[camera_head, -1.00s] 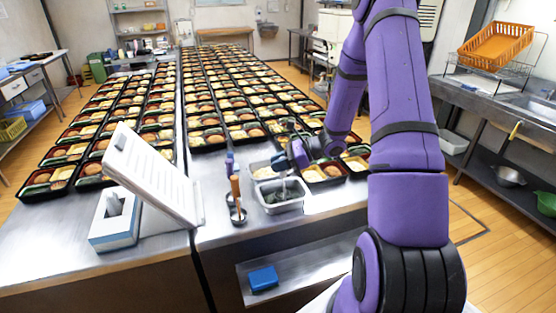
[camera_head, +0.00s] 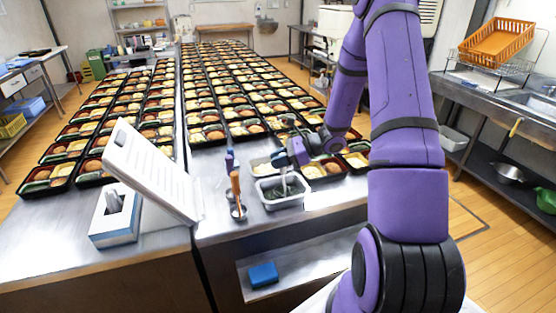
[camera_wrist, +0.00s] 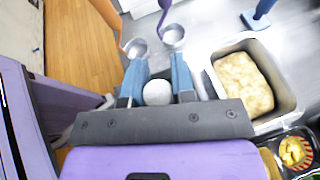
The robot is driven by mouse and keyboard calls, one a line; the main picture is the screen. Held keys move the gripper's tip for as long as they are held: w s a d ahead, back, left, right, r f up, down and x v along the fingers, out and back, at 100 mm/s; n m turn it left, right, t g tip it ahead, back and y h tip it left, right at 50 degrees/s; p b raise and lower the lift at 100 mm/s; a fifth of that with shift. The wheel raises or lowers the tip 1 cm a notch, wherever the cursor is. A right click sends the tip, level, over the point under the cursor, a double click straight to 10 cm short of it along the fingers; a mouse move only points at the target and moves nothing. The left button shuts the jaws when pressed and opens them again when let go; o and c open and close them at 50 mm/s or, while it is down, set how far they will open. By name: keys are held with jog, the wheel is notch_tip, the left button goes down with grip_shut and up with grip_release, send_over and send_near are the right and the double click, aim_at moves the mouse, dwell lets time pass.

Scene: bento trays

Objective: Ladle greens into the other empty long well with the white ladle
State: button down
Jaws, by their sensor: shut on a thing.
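My gripper (camera_head: 284,159) is above the metal pan of dark greens (camera_head: 304,201). In the wrist view its blue-grey fingers (camera_wrist: 158,76) are shut on the white ladle (camera_wrist: 157,93), seen nearly end-on as a rounded white end. In the head view a thin shaft runs down from the gripper into the pan; the ladle's bowl is hidden there. The closest bento trays (camera_head: 313,180) stand right of the pan, partly behind my arm. I cannot tell which long well is empty.
A pan of pale yellow food (camera_wrist: 291,105) sits beside the greens pan. Orange-handled (camera_head: 236,187) and purple-handled (camera_head: 230,160) ladles stand left of the pans. A white slanted board (camera_head: 150,170) and a tissue box (camera_head: 113,218) are further left. Rows of filled trays cover the table behind.

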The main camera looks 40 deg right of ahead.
jog(key=shift+r, duration=0.1)
notch_tip(320, 180, up, 9)
dwell(1.1)
